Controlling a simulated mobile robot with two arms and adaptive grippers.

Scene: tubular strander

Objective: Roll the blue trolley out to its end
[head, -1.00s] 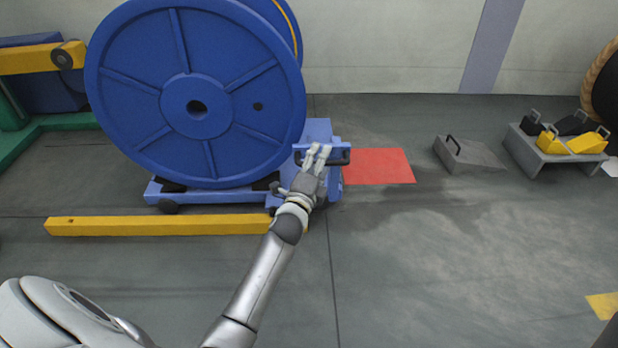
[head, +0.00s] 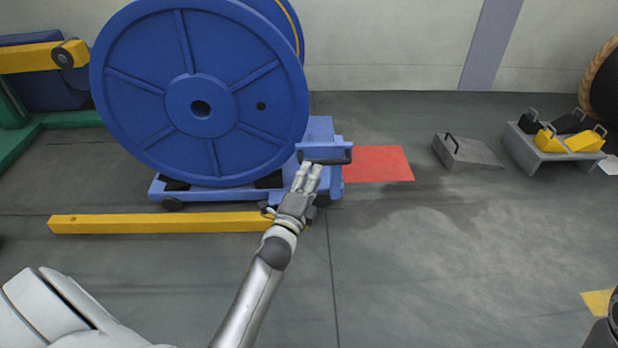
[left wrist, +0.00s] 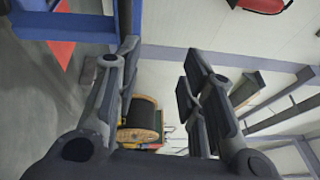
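The blue trolley (head: 322,131) carries a big blue reel (head: 160,130) and stands at the left of the head view. A blue trolley part (left wrist: 75,22) shows there at top left, outside the fingers. A dark part at the head view's bottom right edge may be my right gripper (head: 603,332), mostly cut off.
A red floor patch (head: 377,164) lies right of the trolley. A yellow beam (head: 150,223) lies along its front. A grey wedge block (head: 467,152) and a low stand (head: 540,158) with black and yellow handled blocks are farther right.

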